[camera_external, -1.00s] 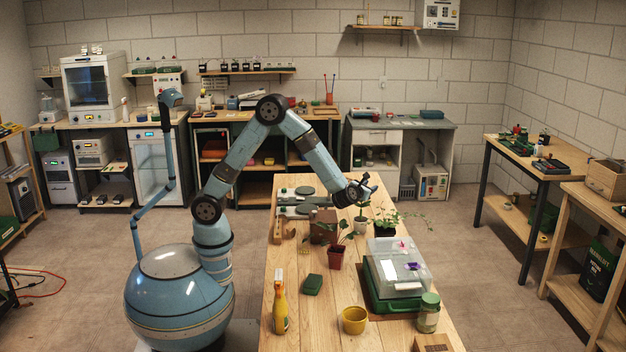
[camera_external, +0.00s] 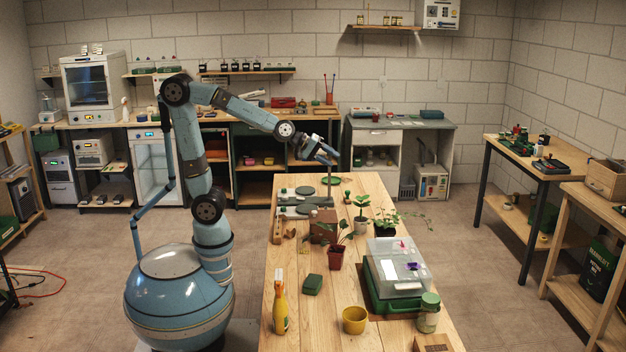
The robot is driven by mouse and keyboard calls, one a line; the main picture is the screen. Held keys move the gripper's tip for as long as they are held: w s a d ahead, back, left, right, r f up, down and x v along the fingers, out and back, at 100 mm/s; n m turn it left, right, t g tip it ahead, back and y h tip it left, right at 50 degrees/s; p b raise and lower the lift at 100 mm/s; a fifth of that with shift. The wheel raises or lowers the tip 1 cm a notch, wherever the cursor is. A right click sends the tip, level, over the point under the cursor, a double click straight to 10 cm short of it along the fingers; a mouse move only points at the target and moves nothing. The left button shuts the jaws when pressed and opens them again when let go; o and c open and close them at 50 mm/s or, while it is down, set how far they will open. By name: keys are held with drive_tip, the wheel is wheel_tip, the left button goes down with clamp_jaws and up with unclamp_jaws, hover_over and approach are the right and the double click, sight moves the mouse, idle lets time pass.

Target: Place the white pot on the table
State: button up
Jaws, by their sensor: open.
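The white pot (camera_external: 361,224) holds a small green leafy plant and stands upright on the wooden table (camera_external: 290,260), toward its far half. It is between a dark red pot (camera_external: 335,260) in front and a black pot (camera_external: 384,227) to its right. My gripper (camera_external: 334,155) is raised above the far end of the table, behind and to the left of the white pot. It is apart from the pot, open, and nothing shows between its fingers.
A green tray with a clear lid (camera_external: 398,265), a yellow pot (camera_external: 354,320), a spray bottle (camera_external: 279,305) and a jar (camera_external: 428,313) stand nearer. The table's left front is partly clear.

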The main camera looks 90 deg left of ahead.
drive_tip(key=s+a+f+m+g, duration=0.2)
drive_tip(key=s+m, duration=0.5)
drive_tip(key=s, duration=0.6)
drive_tip(key=s+a+f+m+g+y, duration=0.1)
drive_tip(key=s+m, duration=0.6)
drive_tip(key=s, duration=0.7)
drive_tip(key=a+f+g, duration=0.1)
drive_tip(key=a+g, duration=0.1)
drive_tip(key=g, duration=0.1)
drive_tip(key=shift+s+f, duration=0.15)
drive_tip(key=shift+f, duration=0.05)
